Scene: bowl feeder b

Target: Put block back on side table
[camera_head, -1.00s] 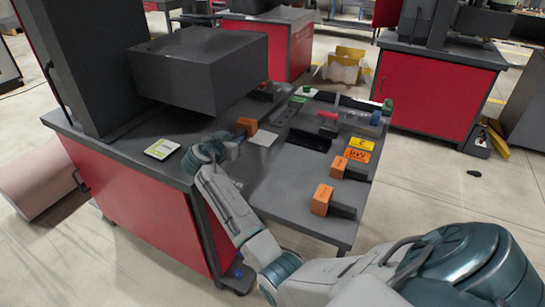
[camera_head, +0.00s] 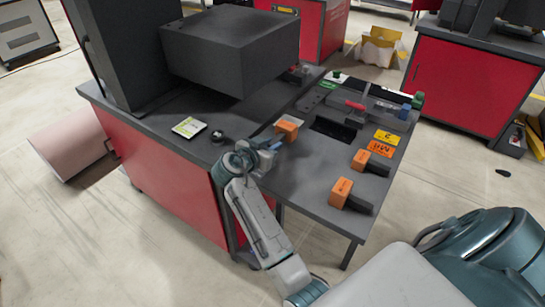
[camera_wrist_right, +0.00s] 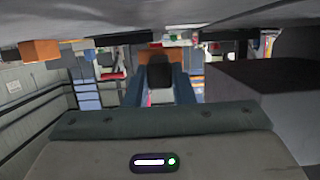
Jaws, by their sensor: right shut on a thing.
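My right gripper (camera_head: 277,143) is shut on an orange-and-black block (camera_head: 287,128), over the left part of the dark grey side table (camera_head: 300,190). In the right wrist view, the block's black part (camera_wrist_right: 160,77) sits between the blue fingers, with orange behind it. I cannot tell how high the block is above the surface. Two similar orange-and-black blocks rest along the table's right side: one near the front (camera_head: 350,195), one further back (camera_head: 371,163). My left gripper is not in view.
A large grey machine head (camera_head: 230,50) overhangs the red cabinet at the left. A white-green card (camera_head: 189,127) and a dark round knob (camera_head: 217,136) lie on the cabinet top. The table's front middle is clear.

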